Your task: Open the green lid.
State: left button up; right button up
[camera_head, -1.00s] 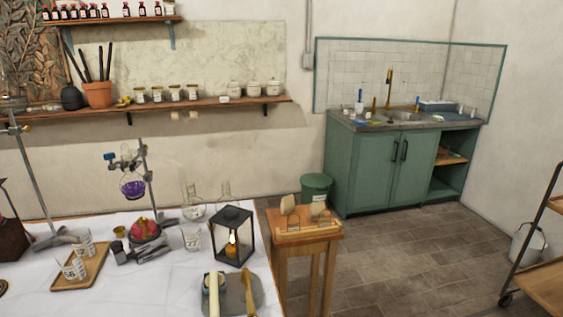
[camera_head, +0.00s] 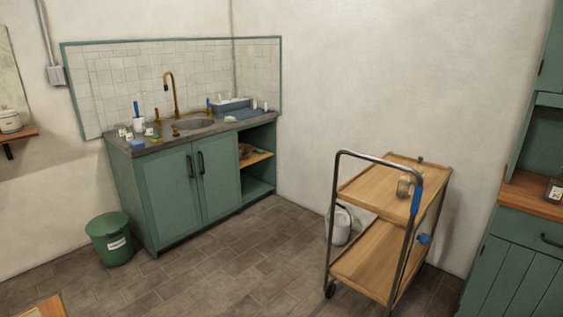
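A green bin with a green lid (camera_head: 107,223) stands on the floor at the left, beside the sink cabinet. The lid looks shut on the bin. A white label (camera_head: 118,244) is on the bin's front. Neither of my grippers shows in the head view.
The green sink cabinet (camera_head: 170,195) has two shut doors and open shelves at its right end. A wooden trolley (camera_head: 375,257) stands at the right, with a white bucket (camera_head: 341,227) behind it. A wooden corner (camera_head: 38,308) shows at bottom left. The tiled floor between is clear.

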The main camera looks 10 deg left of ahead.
aim_at(108, 223)
jog(key=i+u, duration=0.2)
jog(key=i, duration=0.3)
jog(key=i+u, duration=0.2)
jog(key=i, duration=0.3)
jog(key=i+l+u, duration=0.25)
jog(key=i, duration=0.25)
jog(key=i+l+u, duration=0.2)
jog(key=i, duration=0.3)
jog(key=j, duration=0.1)
